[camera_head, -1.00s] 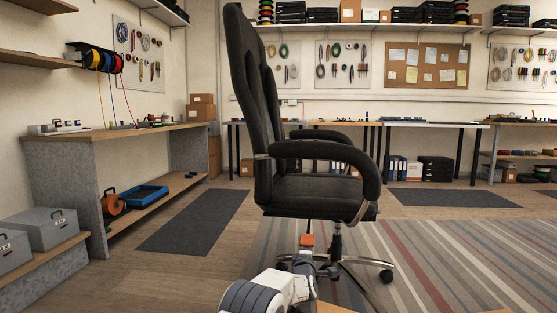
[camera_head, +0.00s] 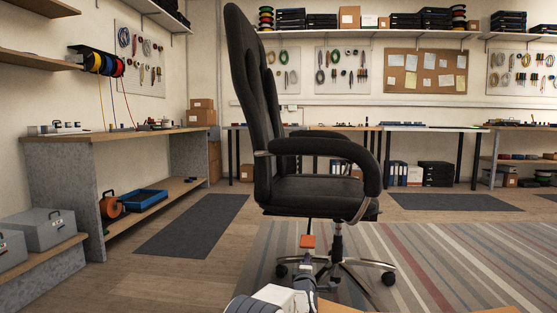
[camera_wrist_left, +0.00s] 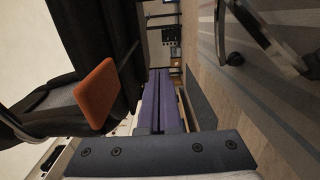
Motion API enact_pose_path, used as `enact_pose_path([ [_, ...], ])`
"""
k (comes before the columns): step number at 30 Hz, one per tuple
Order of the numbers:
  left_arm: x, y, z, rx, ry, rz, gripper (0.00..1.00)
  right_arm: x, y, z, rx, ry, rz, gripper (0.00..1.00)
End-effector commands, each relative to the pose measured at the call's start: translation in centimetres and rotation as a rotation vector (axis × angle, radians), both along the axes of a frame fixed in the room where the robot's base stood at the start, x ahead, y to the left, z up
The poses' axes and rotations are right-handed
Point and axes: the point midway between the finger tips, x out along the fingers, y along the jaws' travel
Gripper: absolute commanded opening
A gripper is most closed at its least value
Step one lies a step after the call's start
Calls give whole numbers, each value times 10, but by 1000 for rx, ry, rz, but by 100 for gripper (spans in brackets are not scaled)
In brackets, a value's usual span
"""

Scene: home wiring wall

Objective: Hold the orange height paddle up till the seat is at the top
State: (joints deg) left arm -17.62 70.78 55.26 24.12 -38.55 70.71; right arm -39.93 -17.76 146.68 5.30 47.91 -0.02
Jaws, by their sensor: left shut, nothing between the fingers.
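The black office chair (camera_head: 315,190) stands side-on in the middle of the head view, its tall back to the left. In the left wrist view, the paddle (camera_wrist_left: 97,92) shows large at left beside the dark seat. My left gripper (camera_head: 306,262) is just below the paddle in the head view. Its purple-grey fingers (camera_wrist_left: 164,78) are shut and empty, with a gap between them and the paddle in the wrist view. My right gripper is out of view.
The chair's wheeled base (camera_head: 340,268) stands on a striped rug (camera_head: 450,255). A workbench (camera_head: 100,136) with a blue tray (camera_head: 146,198) on its lower shelf stands left. Grey toolboxes (camera_head: 40,230) are at far left. Open floor lies between bench and chair.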

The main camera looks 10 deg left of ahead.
Motion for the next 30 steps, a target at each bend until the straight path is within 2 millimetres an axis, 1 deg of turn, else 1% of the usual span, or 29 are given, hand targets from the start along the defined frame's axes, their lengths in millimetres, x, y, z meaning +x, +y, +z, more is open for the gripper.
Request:
enact_pose_path([
  [1, 0, 0, -5, 0, 0, 0, 0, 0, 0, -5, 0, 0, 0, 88],
  [4, 0, 0, -9, 0, -1, 0, 0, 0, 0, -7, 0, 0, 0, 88],
  [8, -3, -1, -7, 1, 0, -1, 0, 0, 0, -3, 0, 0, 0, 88],
  [15, -27, 0, -5, 2, 3, -3, 0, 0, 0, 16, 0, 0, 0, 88],
  [30, -76, 3, -5, 2, 1, -1, 0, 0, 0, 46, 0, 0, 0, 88],
])
